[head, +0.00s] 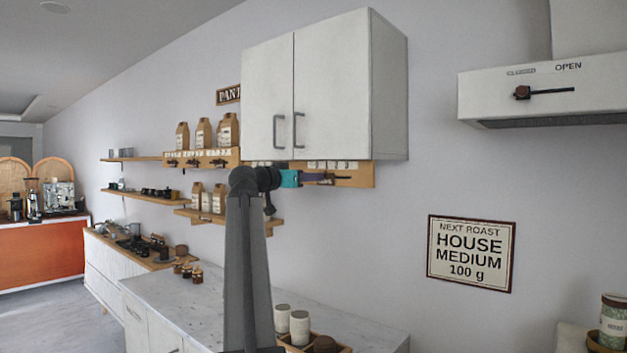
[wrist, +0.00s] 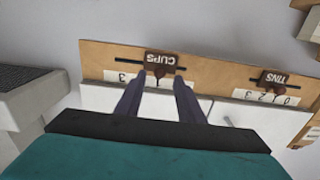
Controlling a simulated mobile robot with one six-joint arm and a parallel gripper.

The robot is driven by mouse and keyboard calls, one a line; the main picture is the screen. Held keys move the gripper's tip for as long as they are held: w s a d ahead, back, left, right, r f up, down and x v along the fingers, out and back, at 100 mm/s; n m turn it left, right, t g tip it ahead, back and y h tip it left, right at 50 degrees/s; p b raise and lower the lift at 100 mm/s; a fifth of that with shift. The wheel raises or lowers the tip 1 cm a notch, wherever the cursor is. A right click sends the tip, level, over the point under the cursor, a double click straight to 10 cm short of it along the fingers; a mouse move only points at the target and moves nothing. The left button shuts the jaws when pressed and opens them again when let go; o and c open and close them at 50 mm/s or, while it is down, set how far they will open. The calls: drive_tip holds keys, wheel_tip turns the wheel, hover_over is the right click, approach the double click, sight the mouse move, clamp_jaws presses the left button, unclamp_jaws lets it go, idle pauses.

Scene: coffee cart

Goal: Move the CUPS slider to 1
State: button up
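The CUPS slider (wrist: 163,61) shows upside down in the wrist view, a brown label on a dark slot in a wooden board, with a reddish-brown knob (wrist: 160,73) beside it. My gripper (wrist: 160,79) is open, its two dark fingers on either side of the knob, with gaps visible. Contact cannot be told. A 3 shows on the white scale (wrist: 122,76) left of the fingers; the fingers and knob hide other digits. In the head view my gripper (head: 316,177) is at the board (head: 357,175) under the white cabinet; the CUPS slider cannot be made out there.
The TINS slider (wrist: 275,79) with its own scale is to the right on the same board. The white cabinet (head: 335,80) hangs directly above the board. A range hood (head: 540,95) with an OPEN slider is at the right. Below is a marble counter (head: 195,305) with canisters.

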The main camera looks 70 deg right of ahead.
drive_tip(key=b+v, duration=0.1)
drive_tip(key=v, duration=0.9)
drive_tip(key=shift+a+b, duration=0.25)
drive_tip(key=shift+b, duration=0.15)
